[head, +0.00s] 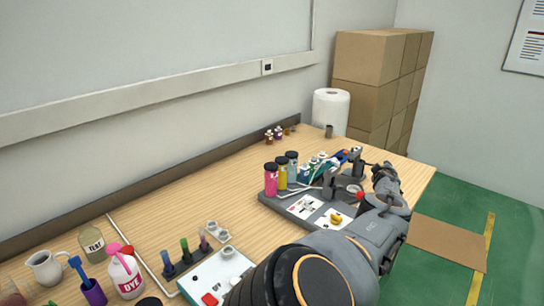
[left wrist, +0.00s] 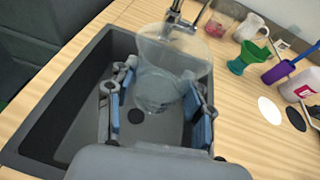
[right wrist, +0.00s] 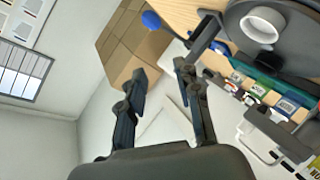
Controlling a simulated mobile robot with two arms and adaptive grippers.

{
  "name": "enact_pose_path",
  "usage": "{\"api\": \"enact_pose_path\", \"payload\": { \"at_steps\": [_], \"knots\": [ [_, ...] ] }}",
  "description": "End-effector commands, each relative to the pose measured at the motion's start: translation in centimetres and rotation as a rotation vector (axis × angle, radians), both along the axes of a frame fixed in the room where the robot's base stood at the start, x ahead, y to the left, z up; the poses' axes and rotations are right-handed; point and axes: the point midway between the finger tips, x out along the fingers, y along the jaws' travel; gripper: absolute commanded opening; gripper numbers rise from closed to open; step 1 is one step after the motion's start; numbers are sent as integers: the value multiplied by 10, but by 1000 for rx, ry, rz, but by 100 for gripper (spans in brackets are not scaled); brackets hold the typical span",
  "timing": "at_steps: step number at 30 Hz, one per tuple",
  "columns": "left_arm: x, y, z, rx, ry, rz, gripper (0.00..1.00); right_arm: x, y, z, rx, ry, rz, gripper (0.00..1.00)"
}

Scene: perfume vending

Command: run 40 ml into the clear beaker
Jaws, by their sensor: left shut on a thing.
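The clear beaker (left wrist: 172,72) is in my left gripper (left wrist: 155,95), whose fingers are shut on its sides. It is over the dark sink, with the metal tap (left wrist: 184,18) at its far rim. Its wall is see-through; I cannot read a level or tell how much liquid is inside. The left gripper is outside the head view. My right gripper (right wrist: 161,74) is open and empty, fingers apart. In the head view the right gripper (head: 384,174) is beside the dispensing station (head: 283,207), near its right end. A blue-ended lever (right wrist: 151,20) shows beyond its fingertips.
The dark sink (left wrist: 72,82) is set into the wooden bench. A green funnel-like vessel (left wrist: 248,58), a purple holder (left wrist: 284,70) and a white jug (left wrist: 251,27) stand right of it. Pink, yellow and grey bottles (head: 271,180) line the station. Cardboard boxes (head: 372,58) stand behind.

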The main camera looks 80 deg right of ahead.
Motion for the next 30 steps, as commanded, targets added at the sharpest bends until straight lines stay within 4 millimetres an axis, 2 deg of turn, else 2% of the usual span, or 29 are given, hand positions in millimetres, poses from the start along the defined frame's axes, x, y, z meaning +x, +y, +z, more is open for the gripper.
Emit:
{"api": "enact_pose_path", "payload": {
  "at_steps": [1, 3, 8, 10, 14, 20, 24, 30],
  "knots": [
    [0, 0, 0, 0, -1, 0, 23, -27, 12, -6, 30, 52, -43, 33],
    [0, 0, 0, 0, -1, 0, 23, -59, 27, -13, 70, 123, -95, 33],
    [0, 0, 0, 0, -1, 0, 23, -128, 71, -33, 180, 281, -202, 33],
    [0, 0, 0, 0, -1, 0, 23, -149, 94, -54, 243, 338, -228, 33],
    [0, 0, 0, 0, -1, 0, 23, -144, 127, -115, 347, 377, -188, 33],
    [0, 0, 0, 0, -1, 0, 23, -122, 179, -204, 489, 409, -107, 33],
    [0, 0, 0, 0, -1, 0, 23, -99, 219, -261, 581, 421, -42, 33],
    [0, 0, 0, 0, -1, 0, 23, -58, 280, -336, 704, 430, 63, 33]
  ]
}}
